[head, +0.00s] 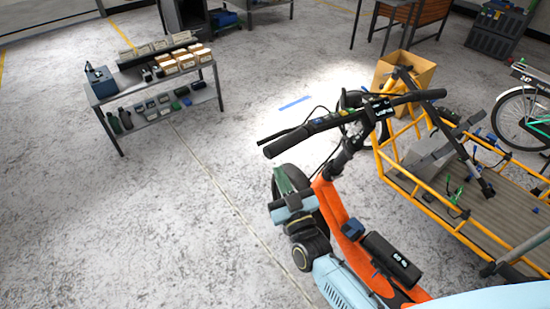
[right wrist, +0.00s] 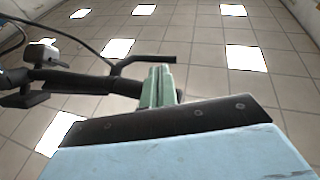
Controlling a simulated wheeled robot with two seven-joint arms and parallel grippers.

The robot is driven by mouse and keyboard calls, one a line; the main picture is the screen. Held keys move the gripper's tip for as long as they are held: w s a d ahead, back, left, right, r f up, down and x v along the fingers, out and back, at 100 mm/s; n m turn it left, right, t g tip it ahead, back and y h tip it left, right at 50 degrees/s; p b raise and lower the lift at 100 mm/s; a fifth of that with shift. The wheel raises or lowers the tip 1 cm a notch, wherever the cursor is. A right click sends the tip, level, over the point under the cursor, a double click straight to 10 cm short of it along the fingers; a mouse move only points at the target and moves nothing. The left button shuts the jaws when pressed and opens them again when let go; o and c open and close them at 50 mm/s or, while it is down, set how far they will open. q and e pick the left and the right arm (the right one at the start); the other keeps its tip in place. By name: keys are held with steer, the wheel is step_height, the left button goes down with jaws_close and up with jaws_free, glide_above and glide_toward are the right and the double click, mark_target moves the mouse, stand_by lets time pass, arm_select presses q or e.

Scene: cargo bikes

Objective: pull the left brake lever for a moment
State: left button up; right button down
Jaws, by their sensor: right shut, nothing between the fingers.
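The left brake lever (head: 280,134) is a thin dark bar beside the black left grip (head: 287,143) of the orange bike's handlebar. In the right wrist view the lever (right wrist: 148,60) is a thin bent bar, with the grip (right wrist: 85,82) to its left. My right gripper (head: 284,176) has green fingers and shows below the left grip in the head view. In the right wrist view its fingers (right wrist: 160,72) are shut, with nothing between them, and overlap the lever in the picture. I cannot tell whether they touch it. My left gripper is not in view.
The orange bike frame (head: 330,205) stands just right of my right gripper. A yellow cargo rack (head: 458,228) is at the right, with a cardboard box (head: 418,72) behind it. A table (head: 98,97) with small parts stands at the back left. The floor between is clear.

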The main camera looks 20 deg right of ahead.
steer(key=v, duration=0.5)
steer(key=shift+s+f+b, duration=0.15)
steer(key=shift+s+b, duration=0.15)
steer(key=shift+f, duration=0.1)
steer(key=s+d+f+n+g+b, duration=0.15)
steer(key=s+f+g, duration=0.45)
steer(key=f, duration=1.1)
steer(key=s+f+m+g+b, duration=0.1)
steer(key=s+f+g+b, duration=0.35)
steer(key=f, duration=1.15)
steer(key=s+d+f+g, duration=0.2)
steer(key=s+f, duration=0.3)
steer(key=s, duration=0.4)
steer(key=s+d+f+g+h+b, duration=0.1)
steer(key=s+f+g, duration=0.3)
steer(key=s, duration=0.5)
steer(key=s+d+f+g, duration=0.4)
steer(key=s+f, duration=0.4)
steer(key=s, duration=0.2)
steer(key=shift+h+b, duration=0.3)
steer(key=shift+b, duration=0.1)
steer(key=shift+d, duration=0.1)
